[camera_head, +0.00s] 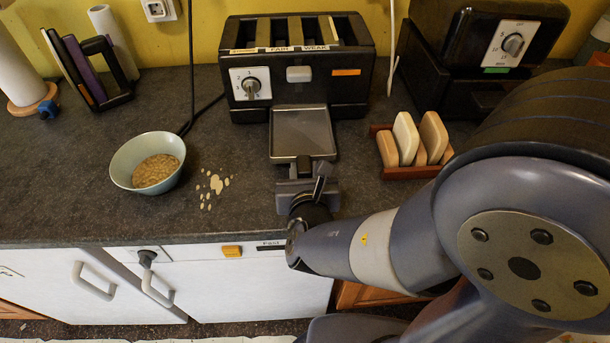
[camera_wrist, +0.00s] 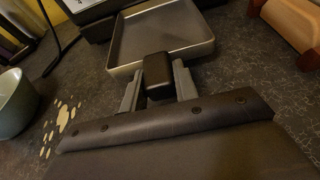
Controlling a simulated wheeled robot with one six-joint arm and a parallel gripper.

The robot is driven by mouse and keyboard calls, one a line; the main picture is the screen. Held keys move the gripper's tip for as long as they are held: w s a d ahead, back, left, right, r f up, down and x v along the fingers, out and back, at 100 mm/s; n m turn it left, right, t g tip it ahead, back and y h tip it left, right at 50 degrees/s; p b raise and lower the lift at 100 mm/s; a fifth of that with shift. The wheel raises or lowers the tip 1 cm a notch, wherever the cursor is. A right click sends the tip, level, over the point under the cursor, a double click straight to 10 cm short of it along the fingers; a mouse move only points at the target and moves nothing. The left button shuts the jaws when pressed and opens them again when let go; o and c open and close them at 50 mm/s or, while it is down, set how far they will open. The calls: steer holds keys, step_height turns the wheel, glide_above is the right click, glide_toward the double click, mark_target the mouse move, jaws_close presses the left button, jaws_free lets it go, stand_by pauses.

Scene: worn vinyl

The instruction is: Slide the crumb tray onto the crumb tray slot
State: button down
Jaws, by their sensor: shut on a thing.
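The crumb tray (camera_head: 301,134) is a shallow grey metal tray with a raised rim and a dark handle at its near side. My gripper (camera_head: 304,178) is shut on that handle; in the wrist view my gripper (camera_wrist: 158,82) has a finger on each side of the dark handle. The tray also shows in the wrist view (camera_wrist: 160,34), level and in front of the toaster. The black toaster (camera_head: 345,88) stands behind it. The tray's far edge meets the toaster's lower front. The crumb tray slot itself is hidden, and I cannot tell whether the edge is inside it.
A bowl of flakes (camera_head: 122,160) and spilled flakes (camera_head: 214,185) lie to the left. A wooden rack (camera_head: 397,172) with bread slices stands close on the right. A second dark appliance (camera_head: 490,45) is at the back right. The counter's front edge runs below my gripper.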

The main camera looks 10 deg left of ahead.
mark_target(301, 132)
steer(key=shift+w+a+b, duration=0.15)
steer(key=shift+w+b, duration=0.05)
steer(key=shift+w, duration=0.5)
steer(key=shift+w+a+b, duration=0.15)
steer(key=shift+w+b, duration=0.05)
steer(key=shift+w, duration=0.45)
steer(key=shift+f+b, duration=0.2)
steer(key=shift+b, duration=0.2)
steer(key=shift+w, duration=0.15)
steer(key=shift+w+a+r+b, duration=0.1)
steer(key=shift+w+a+b, duration=0.15)
steer(key=shift+w, duration=0.5)
steer(key=shift+w+a+f+b, duration=0.1)
steer(key=shift+w+b, duration=0.1)
steer(key=shift+w, duration=0.6)
steer(key=shift+w+a+r+b, duration=0.1)
steer(key=shift+w+a+b, duration=0.15)
steer(key=shift+w, duration=0.5)
steer(key=shift+w+a+b, duration=0.2)
steer(key=shift+w+b, duration=0.15)
steer(key=shift+w, duration=0.4)
steer(key=shift+w+a+b, duration=0.15)
steer(key=shift+w+b, duration=0.15)
steer(key=shift+w, duration=0.45)
steer(key=shift+f+b, duration=0.3)
steer(key=shift+b, duration=0.15)
